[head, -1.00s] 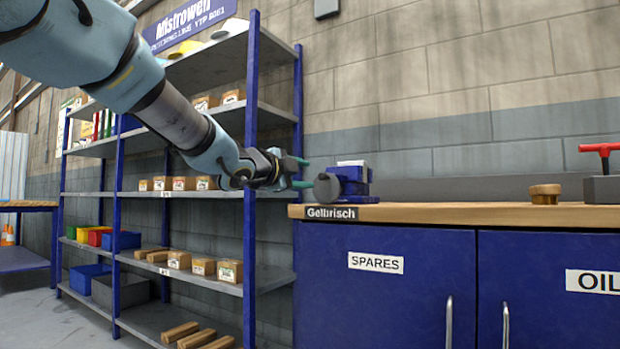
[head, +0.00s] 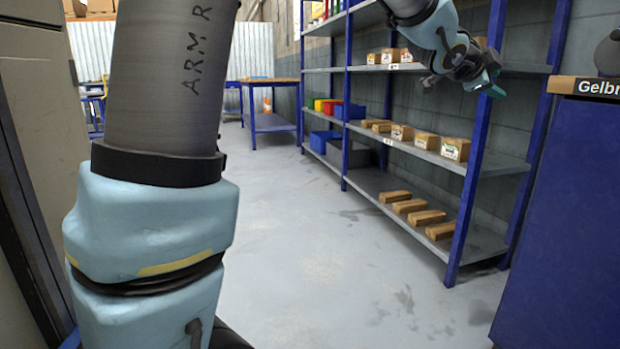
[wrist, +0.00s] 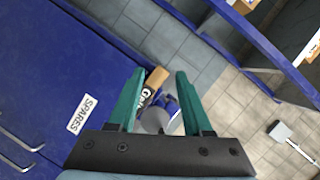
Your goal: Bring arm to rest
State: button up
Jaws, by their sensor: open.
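My gripper (head: 488,84) is at the top right of the head view, in front of the blue-posted shelving, with the arm reaching in from the top edge. It points to the right and down. In the wrist view, the two teal fingers of my gripper (wrist: 160,74) stand apart, and I see nothing held between them. Beyond them, a blue device with a grey disc (wrist: 154,120) shows partly behind the gripper's dark body. A large section of my own arm fills the left of the head view.
The shelving (head: 412,204) bears boxes, bins and wooden blocks. A blue cabinet (head: 572,215) stands at the right; its SPARES label (wrist: 82,114) shows in the wrist view. A blue bench (head: 270,122) stands far back. The floor (head: 320,260) between is clear.

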jog(key=w+a+f+n+y, duration=0.35)
jog(key=a+f+n, duration=0.25)
jog(key=a+f, duration=0.45)
jog(key=w+a+f+n+y, duration=0.3)
jog(key=a+f+n+y, duration=0.35)
jog(key=a, duration=0.75)
jog(key=s+a+f+n+g+y, duration=0.1)
jog(key=s+a+f+n+g, duration=0.3)
jog(key=s+a+f, duration=0.6)
jog(key=s+a+f+n+g+y, duration=0.25)
jog(key=s+a+f+n, duration=0.45)
jog(key=a, duration=0.6)
notch_tip(320, 180, up, 40)
jog(key=p, duration=3.8)
jog(key=shift+d+m+h, duration=0.35)
jog(key=shift+d+m, duration=0.05)
jog(key=shift+m, duration=0.05)
jog(key=shift+f, duration=0.15)
